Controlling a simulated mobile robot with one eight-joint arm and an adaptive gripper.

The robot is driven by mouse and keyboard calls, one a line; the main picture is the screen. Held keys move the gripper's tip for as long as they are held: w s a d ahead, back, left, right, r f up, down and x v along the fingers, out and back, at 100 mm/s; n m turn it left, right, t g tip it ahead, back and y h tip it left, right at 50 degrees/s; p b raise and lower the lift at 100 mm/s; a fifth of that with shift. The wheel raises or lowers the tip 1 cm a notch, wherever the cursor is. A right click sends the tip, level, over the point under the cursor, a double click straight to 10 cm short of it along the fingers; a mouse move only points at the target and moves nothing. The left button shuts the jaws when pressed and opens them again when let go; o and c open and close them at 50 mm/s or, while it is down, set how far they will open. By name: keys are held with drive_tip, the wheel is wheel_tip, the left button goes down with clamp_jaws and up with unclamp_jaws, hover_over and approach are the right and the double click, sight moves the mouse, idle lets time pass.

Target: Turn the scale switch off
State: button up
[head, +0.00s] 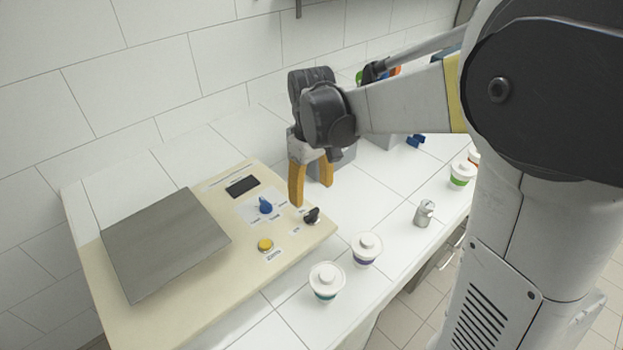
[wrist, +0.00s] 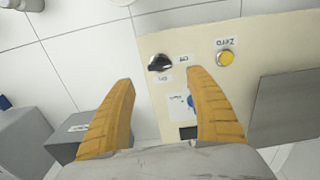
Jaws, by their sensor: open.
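The scale (head: 130,310) is a cream panel with a grey weighing plate (head: 165,243) on its left part. Its switch is a small black knob (head: 312,215) near the panel's right front corner, with small labels beside it. In the wrist view the black switch (wrist: 159,63) lies a little beyond the fingertips, roughly midway between them, with labels below and to its right. My gripper (head: 311,196) is open and empty, its orange fingers pointing down above the panel's right edge. The wrist view also shows the open gripper (wrist: 160,76). I see no contact with the switch.
A blue dial (head: 265,205), a yellow button (head: 265,245) and a dark display (head: 242,187) share the panel. Lidded cups (head: 326,281) (head: 366,249) stand at the counter's front edge. A silver object (head: 424,213) stands further right. Grey boxes (wrist: 70,135) are near my gripper.

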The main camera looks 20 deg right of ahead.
drive_tip(key=shift+r, duration=1.9)
drive_tip(key=s+r+m+t, duration=0.2)
drive_tip(key=s+m+t, duration=0.2)
drive_tip(key=s, duration=1.1)
drive_tip(key=shift+r+m+t, duration=0.2)
drive_tip(key=shift+m+t, duration=0.1)
drive_tip(key=shift+t, duration=1.2)
